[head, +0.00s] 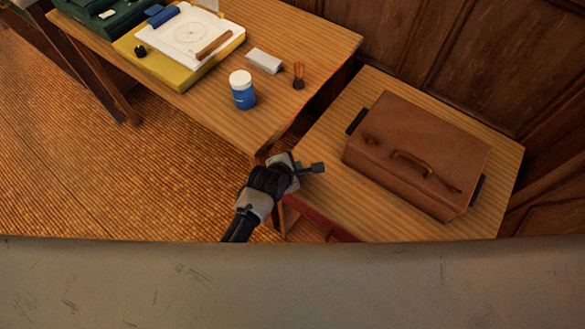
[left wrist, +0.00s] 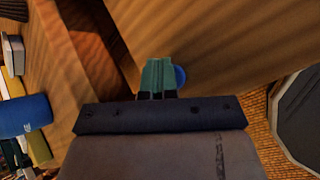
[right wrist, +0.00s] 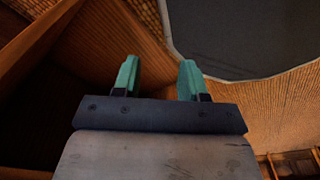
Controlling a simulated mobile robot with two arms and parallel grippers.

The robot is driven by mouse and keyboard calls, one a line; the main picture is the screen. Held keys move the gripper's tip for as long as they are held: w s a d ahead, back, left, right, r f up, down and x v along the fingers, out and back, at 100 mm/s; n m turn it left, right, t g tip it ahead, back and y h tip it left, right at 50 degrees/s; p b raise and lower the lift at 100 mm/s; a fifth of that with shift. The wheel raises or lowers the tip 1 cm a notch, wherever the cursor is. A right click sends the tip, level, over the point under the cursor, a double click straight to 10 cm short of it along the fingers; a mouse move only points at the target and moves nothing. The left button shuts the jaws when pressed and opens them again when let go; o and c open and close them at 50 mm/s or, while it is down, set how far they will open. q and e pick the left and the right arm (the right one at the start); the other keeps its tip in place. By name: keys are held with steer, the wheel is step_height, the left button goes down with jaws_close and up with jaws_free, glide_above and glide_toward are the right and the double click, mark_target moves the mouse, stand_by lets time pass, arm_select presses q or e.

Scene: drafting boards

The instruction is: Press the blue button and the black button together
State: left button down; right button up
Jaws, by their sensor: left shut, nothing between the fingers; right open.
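A round blue disc, which looks like the blue button (left wrist: 180,76), shows partly behind my left fingertips against a wooden surface in the left wrist view. In the head view I cannot make it out. My left gripper (head: 318,168) is shut and empty over the near left corner of the small table; it also shows in the left wrist view (left wrist: 158,76). I cannot tell whether it touches the disc. My right gripper (right wrist: 158,78) is open and empty, low by wooden panels, and is outside the head view. I cannot pick out the black button with certainty.
A brown leather case (head: 420,155) lies on the small table (head: 380,218). The longer desk (head: 215,105) beside it holds a blue jar with a white lid (head: 242,92), a white block (head: 264,61), an orange-black item (head: 298,77) and a yellow board (head: 195,80).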

steer(key=shift+c, duration=0.4)
jaws_close()
stand_by(1.4)
